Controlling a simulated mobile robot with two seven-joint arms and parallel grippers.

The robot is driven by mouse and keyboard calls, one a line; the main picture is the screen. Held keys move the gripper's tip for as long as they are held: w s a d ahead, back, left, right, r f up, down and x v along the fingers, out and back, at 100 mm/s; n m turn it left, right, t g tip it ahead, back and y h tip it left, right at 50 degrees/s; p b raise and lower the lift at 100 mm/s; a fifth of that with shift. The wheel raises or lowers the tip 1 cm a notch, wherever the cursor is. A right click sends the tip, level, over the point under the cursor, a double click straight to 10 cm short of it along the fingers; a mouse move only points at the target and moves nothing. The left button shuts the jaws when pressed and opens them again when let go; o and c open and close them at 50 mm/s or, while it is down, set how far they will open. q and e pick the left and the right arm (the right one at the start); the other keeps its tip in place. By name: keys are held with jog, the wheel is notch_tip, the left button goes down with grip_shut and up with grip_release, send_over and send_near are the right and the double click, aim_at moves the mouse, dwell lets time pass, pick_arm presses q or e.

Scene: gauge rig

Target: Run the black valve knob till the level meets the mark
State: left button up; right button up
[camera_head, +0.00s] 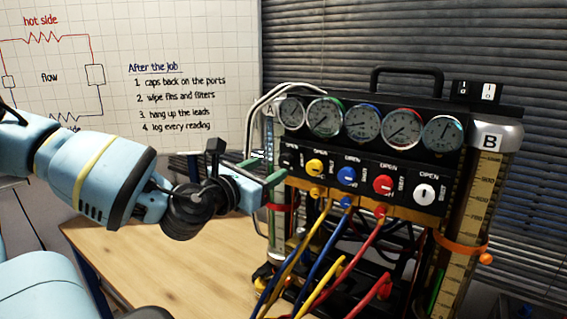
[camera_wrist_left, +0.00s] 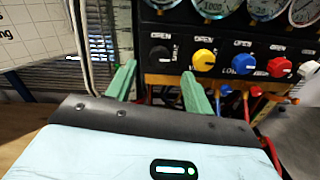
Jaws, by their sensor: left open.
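The black valve knob (camera_wrist_left: 160,56) shows in the left wrist view, at the left end of the knob row under an OPEN label. In the head view its place is at the panel's left end, dark and hard to make out. My left gripper (camera_head: 266,169) is open, its green fingers pointing at that end of the panel. In the left wrist view the fingertips (camera_wrist_left: 158,72) are apart with the knob between and beyond them; no contact shows. Cylinder A (camera_head: 278,236) carries a red band; cylinder B (camera_head: 478,200) carries an orange band (camera_head: 461,246). I cannot read A's liquid level.
Yellow (camera_head: 316,168), blue (camera_head: 347,175), red (camera_head: 383,185) and white (camera_head: 425,194) knobs continue the row. Several gauges sit above. Coloured hoses (camera_head: 325,250) hang in front, below the knobs. The wooden table (camera_head: 170,262) is clear at the left.

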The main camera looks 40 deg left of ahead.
aim_at(284, 161)
pick_arm(q)
jog(key=w, duration=0.3)
jog(key=w+b, duration=0.1)
jog(key=w, duration=0.1)
jog(key=shift+a+f, duration=0.3)
jog(key=shift+w+r, duration=0.2)
jog(key=shift+w, duration=0.5)
pick_arm(e)
jog(key=shift+s+a+f, duration=0.2)
jog(key=shift+s+f, duration=0.5)
jog(key=shift+f, duration=0.1)
pick_arm(q)
jog(key=shift+c, duration=0.2)
jog(key=c, duration=0.9)
pick_arm(e)
jog(key=shift+s+f+g, duration=0.1)
jog(key=shift+f+g, duration=0.05)
jog(key=shift+g, duration=0.15)
